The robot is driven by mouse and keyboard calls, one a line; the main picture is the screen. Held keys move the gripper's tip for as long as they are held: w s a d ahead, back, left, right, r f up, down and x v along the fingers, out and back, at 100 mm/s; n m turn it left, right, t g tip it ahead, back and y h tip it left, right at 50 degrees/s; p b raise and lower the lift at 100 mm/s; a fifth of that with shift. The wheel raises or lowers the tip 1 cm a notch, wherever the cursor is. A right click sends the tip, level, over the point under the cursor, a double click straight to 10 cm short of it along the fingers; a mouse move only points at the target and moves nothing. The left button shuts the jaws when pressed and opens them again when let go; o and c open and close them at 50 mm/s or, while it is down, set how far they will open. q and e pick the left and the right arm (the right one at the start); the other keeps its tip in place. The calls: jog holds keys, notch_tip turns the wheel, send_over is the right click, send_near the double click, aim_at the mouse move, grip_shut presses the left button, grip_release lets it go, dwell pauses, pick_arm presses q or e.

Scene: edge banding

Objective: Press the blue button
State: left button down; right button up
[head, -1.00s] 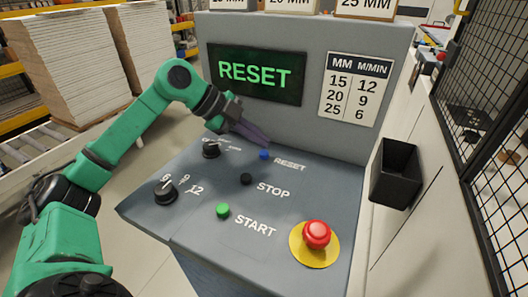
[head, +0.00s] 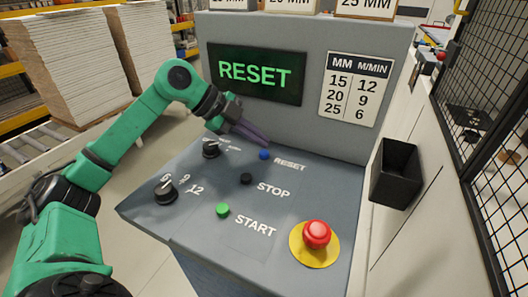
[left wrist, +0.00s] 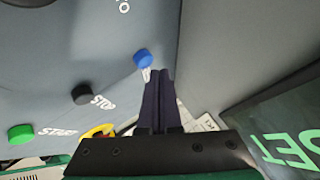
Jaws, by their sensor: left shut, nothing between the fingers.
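The blue button (head: 264,155) is on the grey sloping panel beside the word RESET. It also shows in the left wrist view (left wrist: 142,58). My left gripper (head: 266,141) has its dark fingers shut and empty. Its tips are just above and behind the button in the head view. In the left wrist view the fingertips (left wrist: 160,72) lie just to the right of the button. A small gap seems to separate them, but I cannot tell the exact distance. My right gripper is not in view.
Below the blue button are a black STOP button (head: 246,179) and a green START button (head: 223,210). A red mushroom button (head: 316,235) sits at the lower right. Two black knobs (head: 211,149) (head: 165,191) are on the left. The upright screen (head: 255,75) behind reads RESET.

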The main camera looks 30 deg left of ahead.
aim_at(259, 157)
pick_arm(q)
jog(key=shift+f, duration=0.35)
jog(key=shift+f+b, duration=0.5)
jog(key=shift+f, duration=0.05)
dwell(0.4)
jog(key=shift+r, duration=0.15)
jog(key=shift+r+p, duration=0.8)
jog(key=shift+p, duration=0.2)
jog(key=shift+r, duration=0.1)
notch_tip(259, 157, up, 5)
jog(key=p, duration=0.5)
dwell(0.4)
